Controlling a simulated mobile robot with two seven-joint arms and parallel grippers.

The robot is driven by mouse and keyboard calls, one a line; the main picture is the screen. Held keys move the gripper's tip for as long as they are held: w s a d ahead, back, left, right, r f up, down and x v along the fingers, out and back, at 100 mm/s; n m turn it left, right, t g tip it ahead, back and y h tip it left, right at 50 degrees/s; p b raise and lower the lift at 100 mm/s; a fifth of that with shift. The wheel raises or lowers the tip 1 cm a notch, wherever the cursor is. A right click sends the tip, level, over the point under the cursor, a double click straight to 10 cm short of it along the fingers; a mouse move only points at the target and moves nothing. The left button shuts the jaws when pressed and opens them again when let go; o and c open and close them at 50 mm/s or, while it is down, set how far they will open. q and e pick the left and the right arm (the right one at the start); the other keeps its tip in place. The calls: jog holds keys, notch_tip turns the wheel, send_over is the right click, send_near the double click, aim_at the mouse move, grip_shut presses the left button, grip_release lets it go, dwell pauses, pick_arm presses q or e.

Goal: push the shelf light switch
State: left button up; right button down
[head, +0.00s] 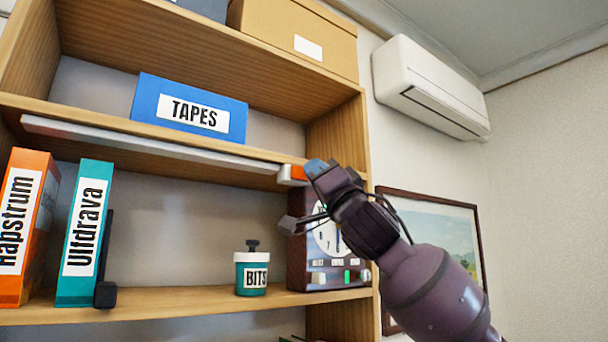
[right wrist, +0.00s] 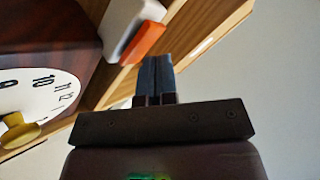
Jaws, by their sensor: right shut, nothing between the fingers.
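The shelf light is a long pale bar (head: 150,145) under the middle shelf board. At its right end is an orange switch (head: 299,173), which also shows in the right wrist view (right wrist: 143,43) on a white end piece. My right gripper (head: 316,168) is shut and empty, its blue fingertips right beside the orange switch in the head view. In the right wrist view the shut fingertips (right wrist: 155,72) are just below and right of the switch. I cannot tell whether they touch it. My left gripper is not in view.
A clock (head: 328,240) stands on the lower shelf behind my right gripper. A teal BITS jar (head: 251,275), a teal binder (head: 85,235) and an orange binder (head: 25,228) stand to its left. A blue TAPES box (head: 190,110) sits above the light.

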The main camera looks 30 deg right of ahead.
jog(key=shift+s, duration=0.1)
jog(key=s, duration=0.2)
jog(key=s+b, duration=0.1)
jog(key=s, duration=0.2)
jog(key=shift+s+d, duration=0.25)
jog(key=shift+s, duration=0.15)
dwell(0.6)
